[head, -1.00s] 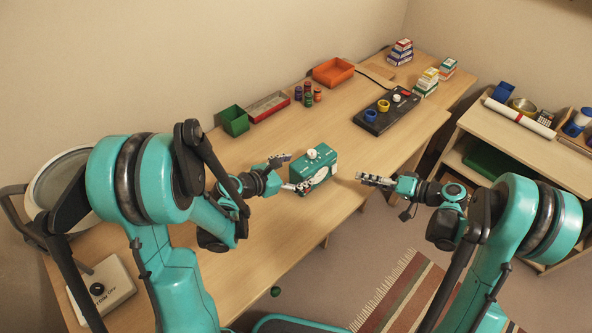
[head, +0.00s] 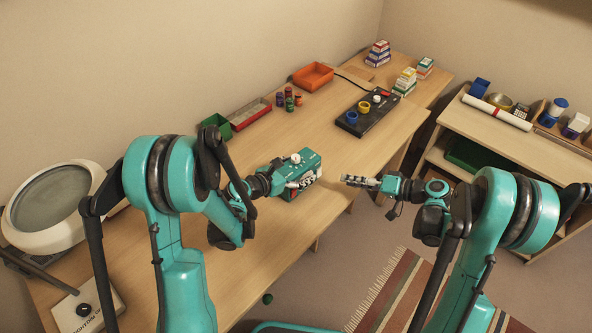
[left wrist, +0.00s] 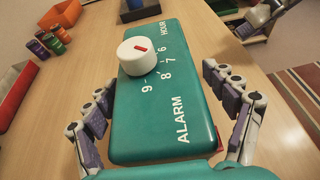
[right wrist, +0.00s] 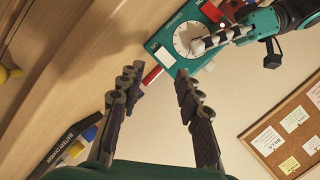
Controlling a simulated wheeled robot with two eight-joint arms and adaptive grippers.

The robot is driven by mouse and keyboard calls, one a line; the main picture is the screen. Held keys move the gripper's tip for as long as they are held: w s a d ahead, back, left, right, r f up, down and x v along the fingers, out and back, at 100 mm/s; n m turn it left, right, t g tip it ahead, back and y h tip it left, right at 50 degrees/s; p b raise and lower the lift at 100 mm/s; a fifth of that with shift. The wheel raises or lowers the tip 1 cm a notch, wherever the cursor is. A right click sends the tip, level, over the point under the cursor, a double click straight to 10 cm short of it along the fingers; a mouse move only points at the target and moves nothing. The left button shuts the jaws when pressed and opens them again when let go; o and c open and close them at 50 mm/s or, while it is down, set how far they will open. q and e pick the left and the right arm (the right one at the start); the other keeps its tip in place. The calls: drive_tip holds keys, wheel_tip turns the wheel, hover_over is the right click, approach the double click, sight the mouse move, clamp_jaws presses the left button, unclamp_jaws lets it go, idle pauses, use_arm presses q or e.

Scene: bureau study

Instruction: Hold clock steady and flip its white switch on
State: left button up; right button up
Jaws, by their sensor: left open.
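The teal clock (head: 312,165) stands near the desk's front edge. In the left wrist view its top (left wrist: 170,100) reads ALARM, with numbers and a white knob (left wrist: 138,56) with a red mark. My left gripper (head: 300,183) is open, its fingers on either side of the clock; contact is unclear. In the right wrist view the clock (right wrist: 165,42) shows a white dial, a small white patch and a red part (right wrist: 152,76); I cannot tell which is the switch. My right gripper (head: 347,180) is open and empty, to the right of the clock and apart from it.
Behind the clock are a green bin (head: 216,124), a red tray (head: 250,115), small jars (head: 289,100) and an orange bin (head: 312,76). A black battery charger (head: 350,127) lies further right. A magnifier lamp (head: 22,236) stands at left. The desk around the clock is clear.

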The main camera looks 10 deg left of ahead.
use_arm(q)
drive_tip(key=c, duration=1.4)
use_arm(e)
drive_tip(key=c, duration=0.7)
drive_tip(key=m, duration=0.2)
drive_tip(key=r+m+h, duration=0.1)
drive_tip(key=m, duration=0.3)
drive_tip(key=shift+s+a+r+h, duration=0.15)
drive_tip(key=shift+a+h, duration=0.15)
clamp_jaws()
use_arm(q)
drive_tip(key=shift+s, duration=0.1)
use_arm(e)
drive_tip(key=m, duration=0.2)
drive_tip(key=r+m+h, duration=0.1)
drive_tip(key=m, duration=0.1)
drive_tip(key=shift+s+m+g, duration=0.2)
drive_tip(key=shift+m+g, duration=0.2)
drive_tip(key=s+r+m+h, duration=0.1)
drive_tip(key=m, duration=0.4)
drive_tip(key=r+m+h, duration=0.1)
drive_tip(key=m, duration=0.4)
drive_tip(key=s+d+r+m+h, duration=0.1)
drive_tip(key=r+m+h, duration=0.1)
drive_tip(key=m, duration=0.4)
drive_tip(key=shift+s, duration=0.3)
drive_tip(key=shift+f, duration=0.1)
